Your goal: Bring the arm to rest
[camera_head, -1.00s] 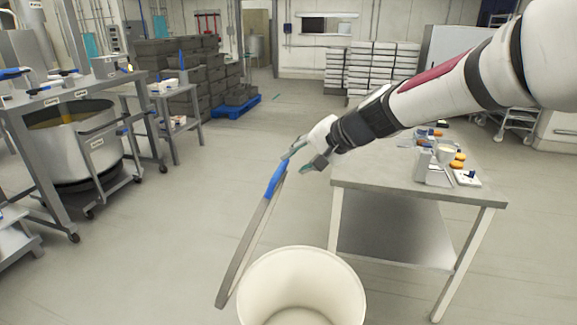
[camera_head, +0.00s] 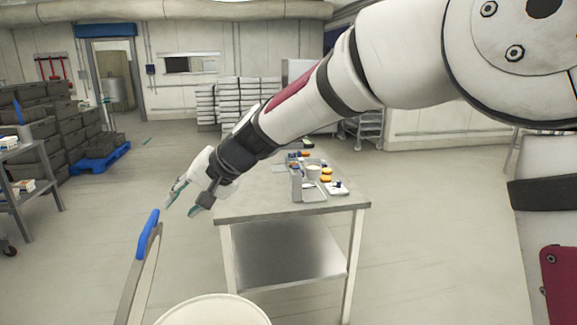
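My arm reaches from the upper right of the head view down to the left. My gripper (camera_head: 181,203) hangs at its end, just left of the near left corner of the steel table (camera_head: 240,205). Its two teal-tipped fingers are spread apart, and I see nothing between them. A blue grip (camera_head: 148,233) on a grey metal bar stands just below and left of the fingertips. A small gap seems to part them, but depth is hard to judge.
A white round tub (camera_head: 215,312) is cut off at the bottom edge. The table holds a grey caddy (camera_head: 312,192), orange items and small parts. Dark crates (camera_head: 85,130) on a blue pallet (camera_head: 100,155) stand at left. White stacked boxes (camera_head: 240,100) are at the back. Floor right of the table is clear.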

